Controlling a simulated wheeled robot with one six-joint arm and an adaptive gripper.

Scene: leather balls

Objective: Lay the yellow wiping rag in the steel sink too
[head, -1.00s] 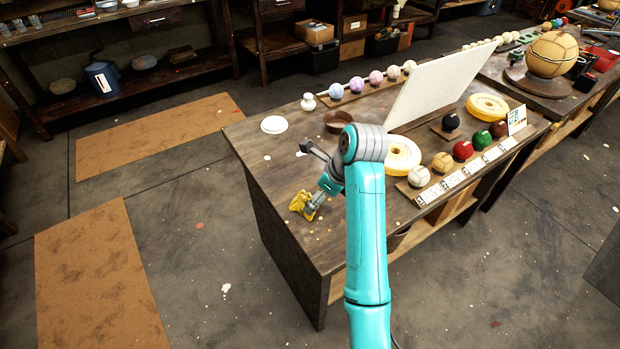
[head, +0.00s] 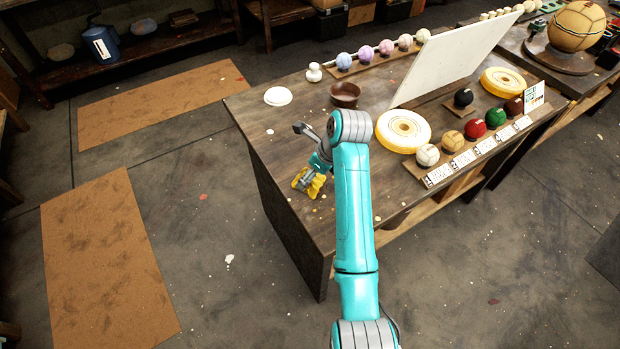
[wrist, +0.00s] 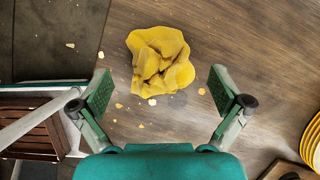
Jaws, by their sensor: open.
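The yellow wiping rag (head: 316,190) lies crumpled on the dark wooden table near its front left edge. In the wrist view the rag (wrist: 160,60) is in full sight, a bunched heap just beyond the fingertips and roughly centred between them. My gripper (wrist: 161,90) is open with nothing between its fingers. In the head view my gripper (head: 308,182) is close to the rag and partly covers it. I cannot tell its exact height above the table. No steel sink is visible in either view.
On the table (head: 290,134) are a white lid-like disc (head: 278,96), a brown bowl (head: 345,94), yellow-white rolls (head: 403,131), an upright white board (head: 455,57) and rows of balls. Crumbs dot the wood around the rag. Floor at the left is open, with brown mats (head: 105,265).

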